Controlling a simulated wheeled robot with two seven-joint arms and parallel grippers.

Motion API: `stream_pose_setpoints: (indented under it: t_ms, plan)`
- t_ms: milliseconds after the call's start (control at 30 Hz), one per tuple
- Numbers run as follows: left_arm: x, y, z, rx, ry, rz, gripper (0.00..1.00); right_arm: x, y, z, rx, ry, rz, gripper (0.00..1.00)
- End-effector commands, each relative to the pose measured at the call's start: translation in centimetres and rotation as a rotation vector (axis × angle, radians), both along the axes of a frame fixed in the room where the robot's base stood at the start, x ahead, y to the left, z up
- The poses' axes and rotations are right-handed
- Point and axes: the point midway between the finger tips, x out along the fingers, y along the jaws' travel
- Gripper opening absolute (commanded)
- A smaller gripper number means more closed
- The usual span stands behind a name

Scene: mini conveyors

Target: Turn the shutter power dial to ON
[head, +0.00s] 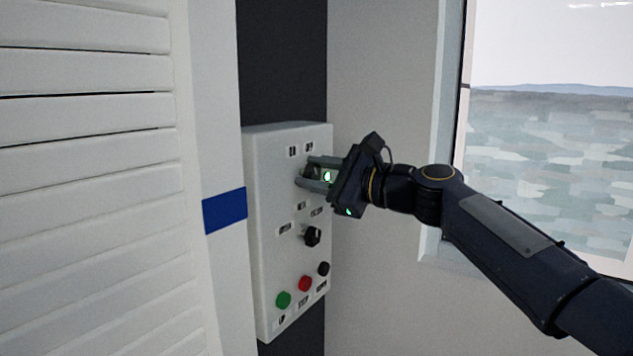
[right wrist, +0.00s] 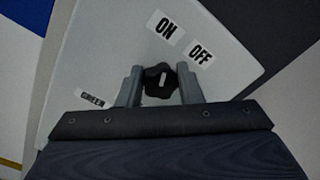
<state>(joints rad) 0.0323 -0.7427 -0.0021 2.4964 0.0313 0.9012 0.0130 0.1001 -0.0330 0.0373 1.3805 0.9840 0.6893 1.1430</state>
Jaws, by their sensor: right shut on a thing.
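The shutter power dial (right wrist: 160,80) is a dark lobed knob with a white mark, below the ON label (right wrist: 165,25) and OFF label (right wrist: 201,55) in the right wrist view. Its mark runs up the picture, roughly toward ON. My right gripper (right wrist: 160,86) is shut on the dial, one finger on each side. In the head view, my right gripper (head: 308,172) is at the upper part of the white control box (head: 270,200) and hides the dial there. My left gripper is not in view.
Lower on the box are a second black knob (head: 312,236) and green (head: 283,300), red (head: 305,284) and black (head: 323,268) buttons. A white slatted shutter (head: 90,200) stands at left, a window (head: 550,130) at right. The space before the box's lower half is free.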

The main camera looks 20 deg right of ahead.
Motion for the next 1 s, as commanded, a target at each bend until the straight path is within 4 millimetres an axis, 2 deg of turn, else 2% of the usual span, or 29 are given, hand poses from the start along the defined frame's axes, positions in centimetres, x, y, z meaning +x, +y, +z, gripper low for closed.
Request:
stream_pose_setpoints:
  t_ms: [300, 800, 833, 1000]
  plan:
    - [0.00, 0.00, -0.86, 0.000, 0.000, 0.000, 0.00, -0.01, 0.07, -0.18, -0.095, -0.054, 0.001, 0.10]
    - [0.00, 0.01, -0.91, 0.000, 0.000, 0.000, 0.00, -0.01, 0.08, -0.15, -0.113, -0.064, 0.002, 0.10]
    - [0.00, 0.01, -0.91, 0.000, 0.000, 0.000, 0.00, -0.01, 0.08, -0.15, -0.113, -0.064, 0.002, 0.34]
    - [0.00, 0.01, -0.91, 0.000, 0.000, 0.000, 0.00, -0.02, 0.07, -0.12, -0.112, -0.064, 0.001, 0.54]
